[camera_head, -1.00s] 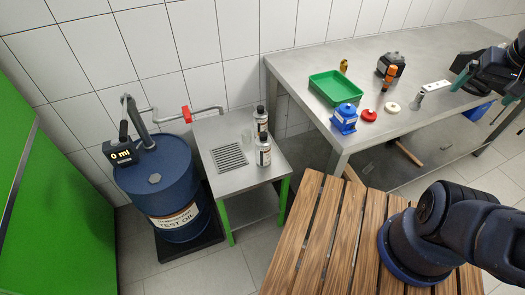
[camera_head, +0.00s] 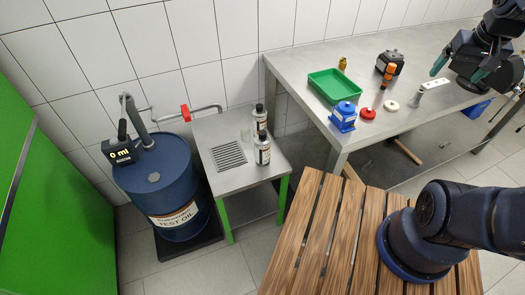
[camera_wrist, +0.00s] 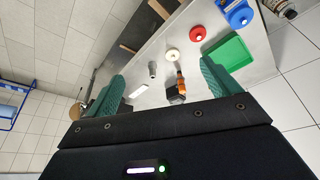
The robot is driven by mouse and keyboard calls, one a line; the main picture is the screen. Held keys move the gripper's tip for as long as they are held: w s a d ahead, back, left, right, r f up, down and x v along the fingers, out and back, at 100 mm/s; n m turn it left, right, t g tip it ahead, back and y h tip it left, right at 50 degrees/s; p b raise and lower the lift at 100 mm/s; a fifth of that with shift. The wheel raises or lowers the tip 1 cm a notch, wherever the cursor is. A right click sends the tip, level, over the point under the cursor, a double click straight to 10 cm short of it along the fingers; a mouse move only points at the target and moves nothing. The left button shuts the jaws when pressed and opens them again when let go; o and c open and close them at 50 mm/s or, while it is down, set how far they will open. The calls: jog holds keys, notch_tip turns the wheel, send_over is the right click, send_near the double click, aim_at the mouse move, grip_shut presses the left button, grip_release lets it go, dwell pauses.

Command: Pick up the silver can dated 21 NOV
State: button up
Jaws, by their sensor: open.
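Two silver cans with black caps and pale labels stand upright on the small metal side table (camera_head: 217,132). The rear can (camera_head: 259,118) is close behind the front can (camera_head: 262,151). Their dates are too small to read, so I cannot tell which is dated 21 NOV. My gripper (camera_head: 460,70) is open and empty above the long workbench, far to the right of both cans. In the wrist view its teal fingers (camera_wrist: 164,88) are spread apart, and part of a can (camera_wrist: 283,8) shows at the top right edge.
The workbench (camera_head: 300,66) holds a green tray (camera_head: 338,87), a blue pump part (camera_head: 343,117), red and white round parts and an orange-handled tool (camera_head: 388,73). A blue oil drum (camera_head: 160,185) stands left of the side table.

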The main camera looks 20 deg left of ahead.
jog(key=w+a+f+n+g, duration=0.15)
jog(key=w+a+f, duration=0.25)
jog(key=a, duration=0.6)
jog(key=w+a+f+n, duration=0.3)
jog(key=a+f, duration=0.2)
jog(key=a, duration=0.4)
jog(key=w+a+f+n+g, duration=0.15)
jog(key=w+a+f, duration=0.25)
jog(key=a, duration=0.6)
jog(key=n+g, duration=0.1)
jog(key=n, duration=0.5)
send_near(262, 139)
jog(key=shift+w+f, duration=0.2)
jog(key=shift+w, duration=0.25)
jog(key=shift+w+f, duration=0.2)
jog(key=shift+w, duration=0.25)
jog(key=shift+s+a+f, duration=0.15)
jog(key=shift+a+f, duration=0.05)
jog(key=shift+f, duration=0.3)
jog(key=shift+a+f, duration=0.2)
jog(key=shift+f, duration=4.85)
jog(key=c, duration=1.4)
jog(key=shift+o, duration=0.2)
